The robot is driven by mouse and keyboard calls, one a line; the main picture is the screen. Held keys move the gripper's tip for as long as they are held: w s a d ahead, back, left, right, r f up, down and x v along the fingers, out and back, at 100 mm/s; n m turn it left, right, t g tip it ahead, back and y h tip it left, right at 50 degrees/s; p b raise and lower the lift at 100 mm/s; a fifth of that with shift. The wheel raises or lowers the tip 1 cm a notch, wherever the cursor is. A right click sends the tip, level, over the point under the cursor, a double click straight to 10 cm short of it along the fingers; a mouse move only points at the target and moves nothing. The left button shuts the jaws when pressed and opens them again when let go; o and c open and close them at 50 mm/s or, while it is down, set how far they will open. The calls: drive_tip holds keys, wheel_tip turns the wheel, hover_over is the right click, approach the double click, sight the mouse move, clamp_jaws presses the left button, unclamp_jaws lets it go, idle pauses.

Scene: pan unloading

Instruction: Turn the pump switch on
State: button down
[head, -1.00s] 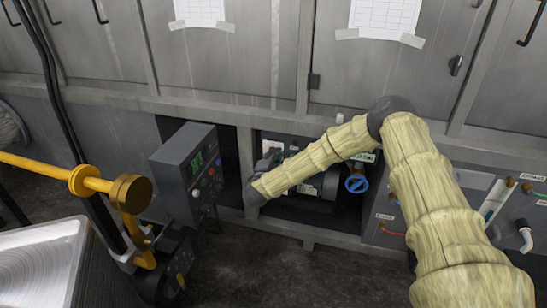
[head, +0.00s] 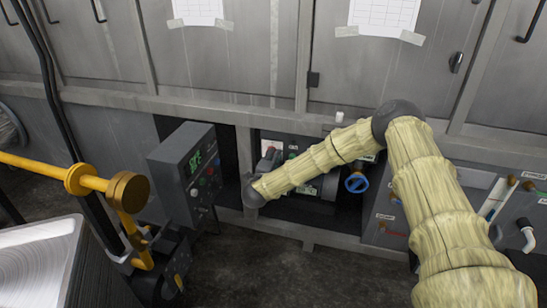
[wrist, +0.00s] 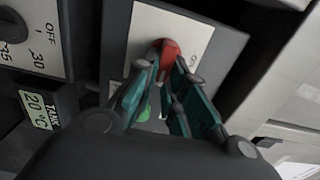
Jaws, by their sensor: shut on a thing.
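The pump switch is a red handle (wrist: 168,52) on a pale plate set in a dark grey box (wrist: 215,50), seen in the wrist view. The two teal fingers of my gripper (wrist: 163,72) stand on either side of the red handle and are shut on it. A green round part (wrist: 145,112) shows below the handle, partly hidden by the left finger. In the head view my arm reaches down to the recess under the cabinets, and my wrist covers most of the switch; the top of its pale plate (head: 271,145) shows.
A dial marked OFF (wrist: 12,25) and a green temperature display (wrist: 38,110) are left of the switch box. In the head view, a grey control box (head: 185,165) stands left of the recess, and a blue valve wheel (head: 356,183) is to the right.

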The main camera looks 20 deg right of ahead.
drive_tip(key=shift+d, duration=0.1)
drive_tip(key=c, duration=1.5)
unclamp_jaws()
drive_tip(key=v, duration=1.2)
drive_tip(key=shift+w, duration=0.1)
